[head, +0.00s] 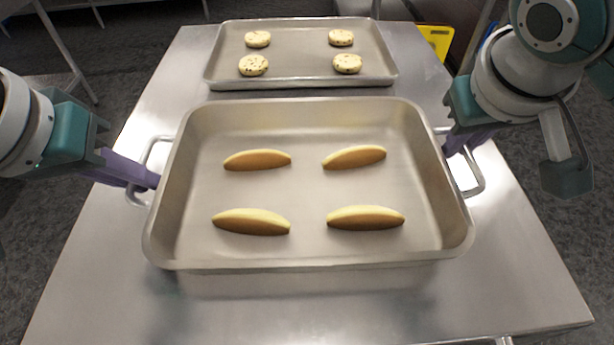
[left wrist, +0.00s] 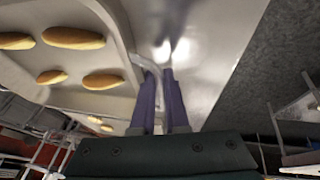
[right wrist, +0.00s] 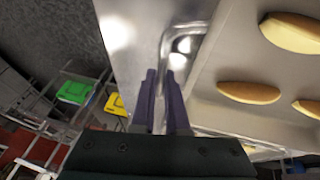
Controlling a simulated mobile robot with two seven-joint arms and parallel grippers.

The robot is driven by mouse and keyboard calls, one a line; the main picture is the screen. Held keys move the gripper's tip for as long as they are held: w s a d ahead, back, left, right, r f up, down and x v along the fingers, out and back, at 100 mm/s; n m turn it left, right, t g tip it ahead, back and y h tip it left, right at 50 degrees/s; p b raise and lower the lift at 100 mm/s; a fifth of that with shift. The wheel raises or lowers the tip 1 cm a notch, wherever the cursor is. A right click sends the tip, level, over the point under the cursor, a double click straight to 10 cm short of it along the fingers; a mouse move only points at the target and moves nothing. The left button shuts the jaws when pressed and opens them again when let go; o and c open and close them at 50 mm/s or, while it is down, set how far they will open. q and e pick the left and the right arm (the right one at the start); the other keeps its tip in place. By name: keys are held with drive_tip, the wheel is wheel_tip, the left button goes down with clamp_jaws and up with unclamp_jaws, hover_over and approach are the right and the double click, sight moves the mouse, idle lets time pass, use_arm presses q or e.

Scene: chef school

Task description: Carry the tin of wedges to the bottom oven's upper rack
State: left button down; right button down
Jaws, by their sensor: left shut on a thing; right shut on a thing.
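The tin (head: 308,265) is a deep metal roasting pan with a looped handle at each end. Several potato wedges (head: 257,160) lie apart on its floor. It is at the middle of the steel table in the head view and looks level; I cannot tell whether it touches the table. My left gripper (head: 150,182) is shut on the tin's left handle (head: 140,195), also seen in the left wrist view (left wrist: 160,75). My right gripper (head: 450,148) is shut on the right handle (head: 476,180), also seen in the right wrist view (right wrist: 168,75). No oven is clearly visible.
A flat baking tray (head: 300,84) with several round speckled cookies (head: 253,65) lies behind the tin on the steel table (head: 90,295). A yellow container (head: 437,38) stands beyond the table at the back right. The table's front strip is clear.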

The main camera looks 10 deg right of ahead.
use_arm(q)
drive_tip(key=shift+r, duration=0.1)
use_arm(e)
drive_tip(key=shift+r, duration=0.1)
idle(0.6)
